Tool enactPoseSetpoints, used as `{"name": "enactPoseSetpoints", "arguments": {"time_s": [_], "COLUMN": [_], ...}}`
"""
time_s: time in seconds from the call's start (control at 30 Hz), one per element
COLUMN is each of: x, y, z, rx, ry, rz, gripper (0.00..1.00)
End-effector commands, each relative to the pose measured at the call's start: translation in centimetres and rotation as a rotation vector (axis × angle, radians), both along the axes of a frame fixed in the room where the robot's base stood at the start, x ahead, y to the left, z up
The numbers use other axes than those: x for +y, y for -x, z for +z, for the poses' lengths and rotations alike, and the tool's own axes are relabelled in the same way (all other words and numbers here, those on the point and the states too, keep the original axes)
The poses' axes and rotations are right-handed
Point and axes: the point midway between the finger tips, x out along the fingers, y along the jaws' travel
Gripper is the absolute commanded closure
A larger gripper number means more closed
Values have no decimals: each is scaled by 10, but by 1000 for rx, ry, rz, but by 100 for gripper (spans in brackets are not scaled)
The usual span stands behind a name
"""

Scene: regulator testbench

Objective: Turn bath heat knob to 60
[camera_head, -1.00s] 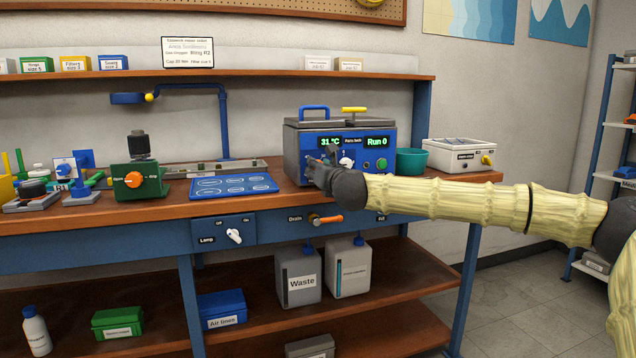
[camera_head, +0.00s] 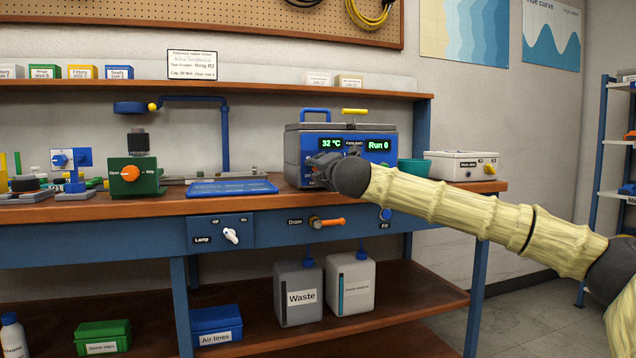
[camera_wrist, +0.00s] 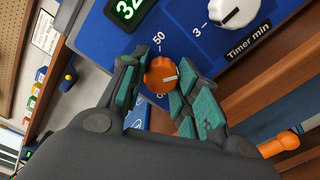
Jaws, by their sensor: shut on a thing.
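The water bath (camera_head: 292,150) stands on the bench, with a blue front panel and a green display (camera_head: 331,144) reading 32 °C. In the wrist view, the orange heat knob (camera_wrist: 160,73) sits between the teal pads of my gripper (camera_wrist: 157,82). My gripper is shut on this knob. The knob's pale mark points to the lower right in the wrist view. A "50" label shows just above it, and other scale marks are partly hidden by the fingers. In the head view, my gripper (camera_head: 322,168) reaches the panel's lower left and hides the knob.
A white Timer min knob (camera_wrist: 232,10) sits close to the heat knob. A Run 0 display (camera_head: 378,145) is on the panel's right. An orange Drain handle (camera_head: 331,222) is below the bench edge.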

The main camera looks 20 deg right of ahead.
Motion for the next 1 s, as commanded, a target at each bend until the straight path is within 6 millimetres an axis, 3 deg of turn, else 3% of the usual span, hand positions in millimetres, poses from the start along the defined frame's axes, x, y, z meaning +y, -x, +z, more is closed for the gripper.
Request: {"name": "enactPoseSetpoints", "arguments": {"time_s": [0.03,0.4,1.0], "x": [-2,-1,-1], "y": [-1,0,-1], "z": [-6,-2,0], "rx": [2,9,10], "ry": [-34,-223,-266], "rz": [-3,-2,-3], "gripper": [93,93,93]}}
